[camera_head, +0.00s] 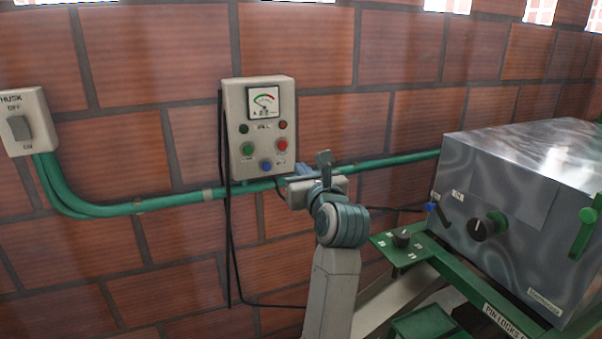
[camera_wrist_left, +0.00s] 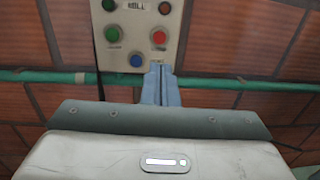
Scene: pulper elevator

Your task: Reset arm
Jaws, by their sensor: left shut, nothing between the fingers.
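My left gripper (camera_head: 324,158) is in the middle of the head view, in front of the brick wall and just right of the control panel's lower edge. It is shut and empty. In the left wrist view its two fingers (camera_wrist_left: 160,84) lie together and point toward the panel. The control panel (camera_head: 236,125) is a beige box on the wall with a gauge and several buttons. It also shows in the left wrist view (camera_wrist_left: 122,45), where the fingertips overlap its lower right part; I cannot tell whether they touch. My right gripper is not in view.
A green pipe (camera_head: 180,200) runs along the wall behind my gripper. A husk switch (camera_head: 19,128) is at the far left. A metal machine (camera_head: 500,250) with knobs on a green frame (camera_head: 455,270) stands at right. A dark cable (camera_head: 229,250) hangs below the panel.

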